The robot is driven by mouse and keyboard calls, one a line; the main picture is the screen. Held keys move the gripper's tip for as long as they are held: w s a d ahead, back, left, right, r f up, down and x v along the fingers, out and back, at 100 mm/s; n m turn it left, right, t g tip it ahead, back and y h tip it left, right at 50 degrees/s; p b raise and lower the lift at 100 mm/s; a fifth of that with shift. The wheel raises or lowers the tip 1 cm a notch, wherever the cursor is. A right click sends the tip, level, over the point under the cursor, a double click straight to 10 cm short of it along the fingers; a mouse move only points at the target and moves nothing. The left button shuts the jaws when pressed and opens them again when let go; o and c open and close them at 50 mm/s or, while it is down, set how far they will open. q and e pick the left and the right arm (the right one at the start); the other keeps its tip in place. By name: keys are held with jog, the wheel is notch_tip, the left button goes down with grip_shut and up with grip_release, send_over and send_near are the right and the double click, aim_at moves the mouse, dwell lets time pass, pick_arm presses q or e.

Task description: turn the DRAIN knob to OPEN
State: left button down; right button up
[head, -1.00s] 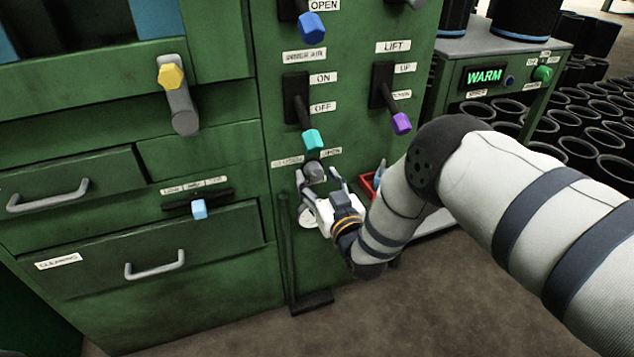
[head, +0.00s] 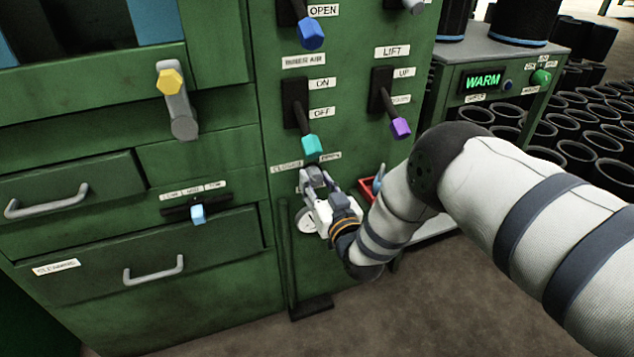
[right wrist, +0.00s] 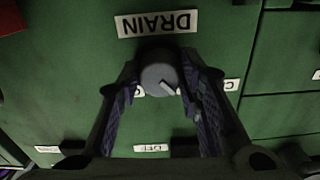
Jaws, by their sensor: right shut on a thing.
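The DRAIN knob (right wrist: 158,80) is round and grey with a white pointer line. In the right wrist view it sits beside the white DRAIN label (right wrist: 158,23), which reads upside down. The pointer line slants toward the lower right of that view. My right gripper (head: 316,180) is shut on the knob, with a finger on either side of it. In the head view the gripper hides most of the knob. Small white CLOSED (head: 286,167) and OPEN (head: 327,157) labels sit just above the gripper. My left gripper is not in view.
A teal-tipped lever (head: 311,145) hangs just above my right gripper, and a purple-tipped lever (head: 400,127) is up and right. A red tray (head: 368,187) lies behind my forearm. Drawers with grey handles (head: 153,270) are at left. A WARM display unit (head: 483,80) stands at right.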

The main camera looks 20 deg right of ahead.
jog(key=m, duration=0.8)
jog(key=shift+m, duration=0.4)
jog(key=m, duration=0.3)
jog(key=shift+m, duration=0.3)
jog(key=shift+a+m+b, duration=0.15)
jog(key=shift+m+b, duration=0.4)
jog(key=shift+m, duration=1.65)
jog(key=o, duration=1.2)
jog(key=shift+r, duration=0.1)
jog(key=shift+c, duration=0.2)
